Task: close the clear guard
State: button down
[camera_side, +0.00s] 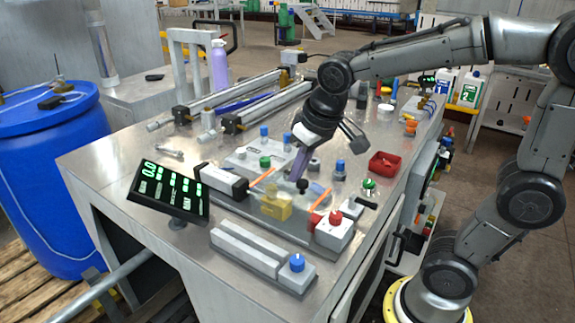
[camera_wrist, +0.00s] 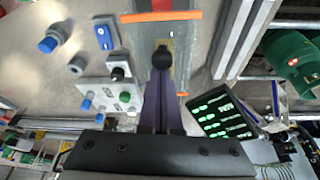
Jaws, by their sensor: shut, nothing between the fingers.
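The clear guard (camera_side: 284,222) is a see-through cover with orange strips at two edges, low over a yellow block (camera_side: 276,206) in the middle of the bench. One orange strip (camera_wrist: 160,17) shows at the top of the wrist view. A black knob (camera_side: 302,186) stands by the guard; it also shows in the wrist view (camera_wrist: 162,60). My gripper (camera_side: 296,179) points down with its dark fingers together and empty. The fingertips (camera_wrist: 162,78) are right beside the knob; I cannot tell whether they touch it. How far the guard is open is hard to tell.
A tilted display with green digits (camera_side: 170,190) stands at the front left. A red-buttoned box (camera_side: 334,230) sits right of the guard, and a red tray (camera_side: 383,163) lies behind it. Grey blocks (camera_side: 262,257) line the front. Several knobs and buttons crowd the bench.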

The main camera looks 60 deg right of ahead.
aim_at(284, 183)
jog(key=shift+s+f, duration=0.1)
jog(key=shift+s, duration=0.05)
jog(key=w, duration=0.1)
jog(key=w+r, duration=0.1)
jog(key=w, duration=0.2)
jog(key=shift+w+d+r, duration=0.15)
jog(key=shift+d, duration=0.15)
jog(key=v, duration=1)
jog(key=s+f+t, duration=0.1)
jog(key=s, duration=0.7)
jog(key=s+f+n, duration=0.1)
jog(key=s+f, duration=0.6)
jog(key=f, duration=0.3)
jog(key=shift+s+a+n+t+y, duration=0.2)
jog(key=shift+n+t+y, duration=0.1)
jog(key=shift+n, duration=0.1)
